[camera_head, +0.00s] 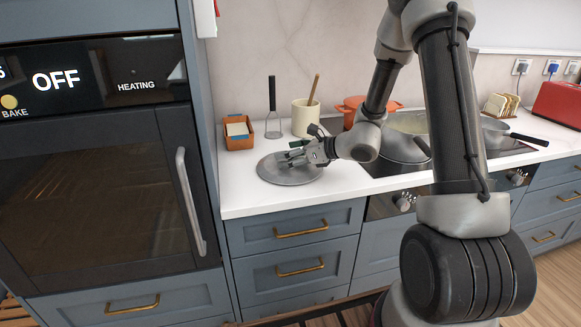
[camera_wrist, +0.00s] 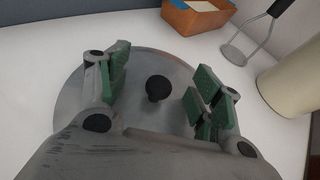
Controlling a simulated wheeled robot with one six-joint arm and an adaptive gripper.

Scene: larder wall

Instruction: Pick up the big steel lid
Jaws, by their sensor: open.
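The big steel lid (camera_head: 285,174) lies flat on the white counter, left of the stove. In the wrist view the lid (camera_wrist: 68,97) is a round grey disc with a black knob (camera_wrist: 158,88) at its middle. My gripper (camera_head: 296,155) is low over the lid, coming from the right. In the wrist view my gripper (camera_wrist: 160,92) is open, with green-padded fingers on either side of the knob and clear gaps between. Nothing is held. The near part of the lid is hidden by my gripper.
An orange-brown box (camera_head: 239,132), a masher (camera_head: 272,112) and a cream utensil crock (camera_head: 305,118) stand behind the lid. Pots stand on the stove to the right, one a large steel pot (camera_head: 398,148). The tall oven cabinet (camera_head: 205,100) bounds the left. Counter in front (camera_head: 245,205) is clear.

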